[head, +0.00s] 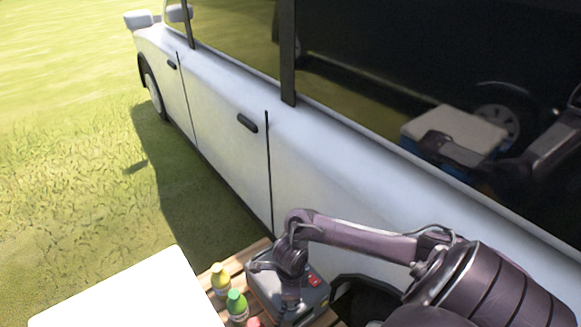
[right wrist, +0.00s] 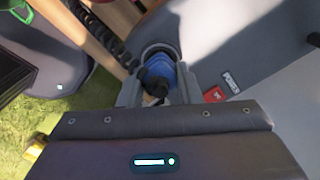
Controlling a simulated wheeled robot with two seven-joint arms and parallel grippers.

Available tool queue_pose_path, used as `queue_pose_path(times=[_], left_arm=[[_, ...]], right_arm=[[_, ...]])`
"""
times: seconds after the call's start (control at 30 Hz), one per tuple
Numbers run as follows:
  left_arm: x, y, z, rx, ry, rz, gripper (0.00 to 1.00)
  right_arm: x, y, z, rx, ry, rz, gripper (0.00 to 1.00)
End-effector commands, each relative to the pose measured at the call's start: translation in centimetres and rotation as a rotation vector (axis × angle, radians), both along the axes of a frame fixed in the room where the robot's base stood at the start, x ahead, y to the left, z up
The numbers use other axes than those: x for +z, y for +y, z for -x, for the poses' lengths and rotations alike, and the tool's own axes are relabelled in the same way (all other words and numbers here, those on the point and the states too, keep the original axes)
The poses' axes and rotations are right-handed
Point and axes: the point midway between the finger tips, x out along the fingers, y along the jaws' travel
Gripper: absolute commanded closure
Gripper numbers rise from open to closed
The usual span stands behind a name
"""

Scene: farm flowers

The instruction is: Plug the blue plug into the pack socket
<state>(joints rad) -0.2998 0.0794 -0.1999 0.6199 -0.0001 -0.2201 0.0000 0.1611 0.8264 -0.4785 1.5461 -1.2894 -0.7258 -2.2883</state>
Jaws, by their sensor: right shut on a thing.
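The grey power pack (head: 308,303) sits on the slatted wooden table, with a red switch (head: 315,281) on its top. My right gripper (head: 268,268) is at the pack's left side in the head view. In the right wrist view my right gripper (right wrist: 158,88) is shut on the blue plug (right wrist: 160,72), one finger on each side. A grey ring (right wrist: 160,49) curves around the plug's far end. I cannot tell how deep the plug sits in it. The pack's red switch (right wrist: 213,95) and POWER label show to the right. My left gripper is out of view.
Yellow-capped (head: 220,278) and green-capped (head: 236,304) bottles stand on the wooden table (head: 213,272) left of the pack. A white panel (head: 140,300) lies at lower left. The white car (head: 215,105) stands close behind. A black coiled cable (right wrist: 97,32) runs near the plug.

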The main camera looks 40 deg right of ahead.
Motion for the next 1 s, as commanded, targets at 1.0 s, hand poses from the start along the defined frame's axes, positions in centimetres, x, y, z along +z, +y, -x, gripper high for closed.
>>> queue_pose_path(times=[1.0], left_arm=[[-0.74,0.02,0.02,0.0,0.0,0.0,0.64]], right_arm=[[-0.02,-0.02,-0.06,0.001,-0.001,0.001,0.89]])
